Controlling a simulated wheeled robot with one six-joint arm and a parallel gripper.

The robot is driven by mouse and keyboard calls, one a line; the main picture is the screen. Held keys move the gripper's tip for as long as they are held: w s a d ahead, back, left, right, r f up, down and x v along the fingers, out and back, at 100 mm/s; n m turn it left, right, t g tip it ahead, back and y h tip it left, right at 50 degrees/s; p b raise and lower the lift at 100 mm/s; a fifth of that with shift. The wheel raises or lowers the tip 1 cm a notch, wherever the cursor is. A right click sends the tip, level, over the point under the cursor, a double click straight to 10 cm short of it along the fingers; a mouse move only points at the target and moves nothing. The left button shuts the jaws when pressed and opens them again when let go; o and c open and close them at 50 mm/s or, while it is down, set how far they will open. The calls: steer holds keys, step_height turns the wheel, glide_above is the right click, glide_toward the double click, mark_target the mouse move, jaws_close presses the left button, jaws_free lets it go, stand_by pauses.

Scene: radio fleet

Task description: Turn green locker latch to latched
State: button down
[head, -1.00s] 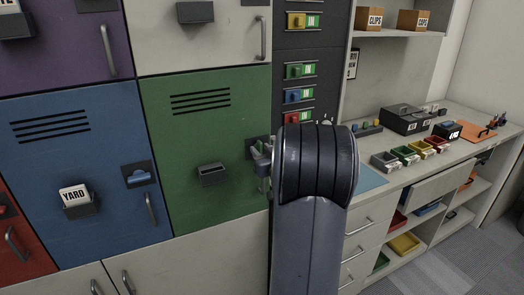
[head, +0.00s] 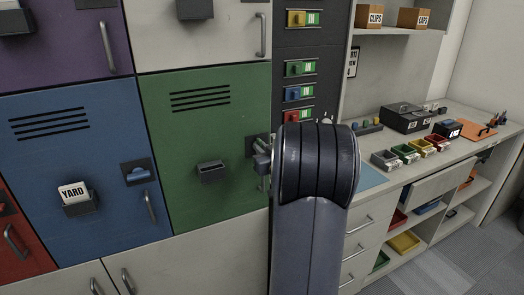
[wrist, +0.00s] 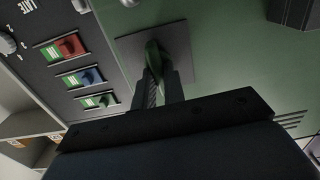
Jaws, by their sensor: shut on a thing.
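The green locker door (head: 205,130) is closed, with a dark latch plate (head: 251,144) near its right edge. In the wrist view the plate (wrist: 185,50) is a dark square on the green door, with a green latch knob (wrist: 152,58) standing on it. My gripper (wrist: 159,82) is shut on this knob, one finger on each side. In the head view my gripper (head: 263,157) shows only in part at the plate, and my arm hides the rest. The knob is hidden there, and I cannot tell whether it stands at latched.
A card holder (head: 212,171) sticks out from the green door. A blue locker (head: 75,165) with its own latch is on the left. A dark panel (head: 310,45) with several coloured switches is on the right. A counter (head: 450,130) with small bins stands further right.

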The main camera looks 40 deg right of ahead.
steer(key=shift+a+f+n+b, duration=0.1)
steer(key=shift+n+b, duration=2.3)
steer(key=shift+n, duration=0.5)
steer(key=shift+a+f+n+b, duration=0.1)
steer(key=shift+f+n+b, duration=0.05)
steer(key=shift+n+b, duration=2.55)
steer(key=shift+a+f+n+b, duration=0.1)
steer(key=shift+n+b, duration=2.05)
steer(key=shift+n, duration=0.95)
steer(key=c, duration=1.5)
jaws_free()
steer(key=v, duration=1)
steer(key=shift+s, duration=0.35)
